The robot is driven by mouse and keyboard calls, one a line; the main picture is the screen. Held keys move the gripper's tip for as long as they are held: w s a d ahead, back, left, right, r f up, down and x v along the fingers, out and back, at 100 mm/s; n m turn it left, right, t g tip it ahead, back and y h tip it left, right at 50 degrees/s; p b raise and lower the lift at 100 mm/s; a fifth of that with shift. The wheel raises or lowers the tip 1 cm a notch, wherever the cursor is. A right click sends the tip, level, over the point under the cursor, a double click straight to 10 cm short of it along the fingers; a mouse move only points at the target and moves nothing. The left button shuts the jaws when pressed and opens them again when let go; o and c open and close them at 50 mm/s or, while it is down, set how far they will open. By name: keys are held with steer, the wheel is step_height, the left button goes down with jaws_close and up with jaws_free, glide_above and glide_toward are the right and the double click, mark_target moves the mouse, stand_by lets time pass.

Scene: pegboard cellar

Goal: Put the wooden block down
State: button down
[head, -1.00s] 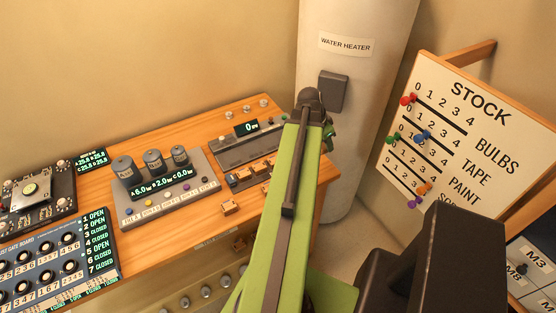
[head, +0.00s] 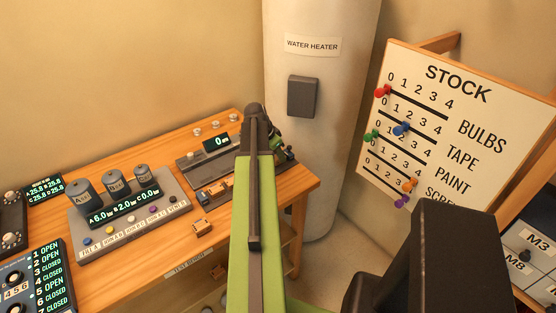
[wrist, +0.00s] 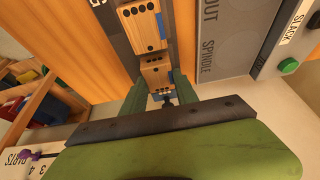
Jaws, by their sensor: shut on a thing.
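In the wrist view, my gripper (wrist: 160,92) has its two green fingers on either side of a wooden block (wrist: 156,72) with a blue patch and dark dots. It is shut on that block. Another wooden block (wrist: 143,28) with dark dots sits just beyond it, close to it; I cannot tell whether they touch. In the head view, my arm hides the gripper's fingertips and the held block. A wooden block (head: 214,190) shows on the dark rack left of my arm. A separate block (head: 202,227) lies near the bench's front edge.
A stock board (head: 455,130) with coloured pegs is at the right.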

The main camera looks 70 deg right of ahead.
steer(key=shift+f, duration=0.4)
steer(key=c, duration=0.9)
jaws_free()
steer(key=shift+c, duration=0.2)
steer(key=shift+a+r+p, duration=0.1)
steer(key=shift+r+p, duration=0.5)
steer(key=shift+p, duration=0.05)
steer(key=p+v, duration=1)
steer(key=v, duration=0.1)
steer(key=shift+a, duration=0.15)
